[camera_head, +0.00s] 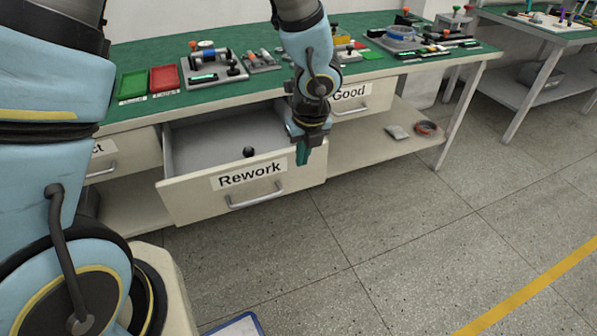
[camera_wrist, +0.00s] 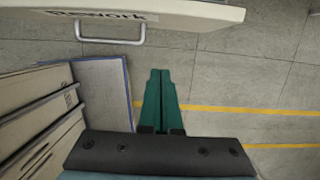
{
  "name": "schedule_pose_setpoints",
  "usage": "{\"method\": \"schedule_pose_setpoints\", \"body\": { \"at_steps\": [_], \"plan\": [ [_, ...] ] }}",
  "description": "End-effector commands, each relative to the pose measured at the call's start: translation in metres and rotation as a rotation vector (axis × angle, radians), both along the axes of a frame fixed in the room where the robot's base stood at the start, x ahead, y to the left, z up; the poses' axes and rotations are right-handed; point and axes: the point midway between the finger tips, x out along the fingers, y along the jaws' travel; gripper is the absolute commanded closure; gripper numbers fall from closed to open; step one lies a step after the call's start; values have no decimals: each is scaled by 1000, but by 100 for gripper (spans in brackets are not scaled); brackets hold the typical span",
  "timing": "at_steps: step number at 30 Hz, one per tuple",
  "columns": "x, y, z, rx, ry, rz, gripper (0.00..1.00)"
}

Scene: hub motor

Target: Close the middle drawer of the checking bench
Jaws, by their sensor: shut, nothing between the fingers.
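The middle drawer, labelled "Rework" (camera_head: 240,190), stands pulled well out of the checking bench (camera_head: 135,120). A small dark round object (camera_head: 249,151) lies inside it. The drawer has a bar handle (camera_head: 256,199) low on its front. In the wrist view the drawer front (camera_wrist: 190,12) and its handle cross the top of the picture. My gripper (camera_head: 302,155) is near the right end of the drawer front, pointing down. Its green fingers (camera_wrist: 160,98) are together and empty in the wrist view. They appear apart from the handle; contact with the drawer's edge cannot be told.
The "Good" drawer (camera_head: 355,95) and the left drawer (camera_head: 130,155) look shut. Trays and tools (camera_head: 215,68) cover the green bench top. A lower shelf (camera_head: 370,150) holds small items. Another bench (camera_head: 545,35) stands at back right.

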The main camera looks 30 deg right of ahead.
Motion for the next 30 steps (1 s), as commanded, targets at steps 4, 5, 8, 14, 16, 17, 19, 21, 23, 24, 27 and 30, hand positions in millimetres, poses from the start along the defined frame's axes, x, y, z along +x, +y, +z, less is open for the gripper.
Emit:
{"method": "schedule_pose_setpoints", "body": {
  "at_steps": [4,5,8,14,16,17,19,21,23,24,27,30],
  "plan": [
    [5,1,-23,4,2,3,100],
    [6,0,-29,3,2,3,100],
    [11,0,-50,3,2,4,100],
    [21,-1,-89,3,1,6,100],
    [29,-2,-93,1,1,10,100],
    [35,-3,-88,-2,0,13,100],
    [45,-4,-88,-1,1,13,100],
    [53,-5,-89,-2,1,11,100],
    [57,-5,-89,-2,0,11,100],
    [60,-6,-90,-2,0,11,100],
    [63,-6,-91,-1,0,9,100],
    [64,-6,-91,-1,0,9,100]
  ]
}}
